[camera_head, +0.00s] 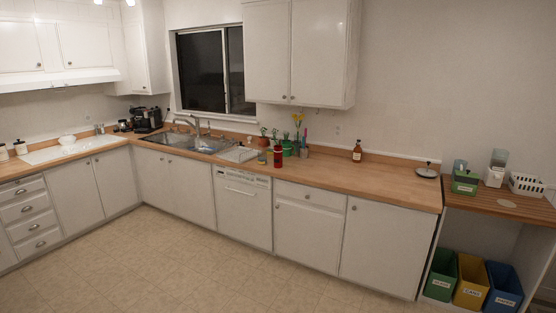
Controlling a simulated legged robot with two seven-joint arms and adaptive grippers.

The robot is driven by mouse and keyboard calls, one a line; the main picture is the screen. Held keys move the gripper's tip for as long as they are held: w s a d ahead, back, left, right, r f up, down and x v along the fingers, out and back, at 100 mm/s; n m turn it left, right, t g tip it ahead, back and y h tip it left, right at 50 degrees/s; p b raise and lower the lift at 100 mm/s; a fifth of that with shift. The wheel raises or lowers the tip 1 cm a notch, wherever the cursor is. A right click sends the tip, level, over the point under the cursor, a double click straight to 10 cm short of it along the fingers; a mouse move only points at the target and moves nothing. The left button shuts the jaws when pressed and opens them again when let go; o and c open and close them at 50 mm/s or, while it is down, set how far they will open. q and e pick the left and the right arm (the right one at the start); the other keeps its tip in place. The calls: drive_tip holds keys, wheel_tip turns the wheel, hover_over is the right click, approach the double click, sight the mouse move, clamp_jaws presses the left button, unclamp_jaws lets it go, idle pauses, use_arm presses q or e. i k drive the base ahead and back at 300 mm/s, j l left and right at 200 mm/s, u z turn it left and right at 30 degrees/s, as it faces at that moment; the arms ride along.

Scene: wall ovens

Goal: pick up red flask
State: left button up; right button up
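A red flask (278,157) with a dark top stands upright on the wooden counter (345,178), to the right of the sink and near the counter's front edge, above the dishwasher. A small jar (262,158) stands just to its left, and green pots with plants (289,147) stand close behind it. Nothing is touching the flask from my side. Neither my left nor my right gripper shows in the head view.
White base cabinets (308,229) and a dishwasher (243,208) run below the counter. A brown bottle (357,151) stands farther right near the wall. Green, yellow and blue bins (471,281) sit at the right. The tiled floor (170,265) in front is clear.

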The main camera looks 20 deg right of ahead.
sight(278, 157)
drive_tip(key=i+z, duration=0.25)
drive_tip(key=i, duration=1.2)
drive_tip(key=i+j+z, duration=0.15)
drive_tip(key=i, duration=0.55)
drive_tip(key=i+j+z, duration=0.1)
drive_tip(key=i, duration=0.55)
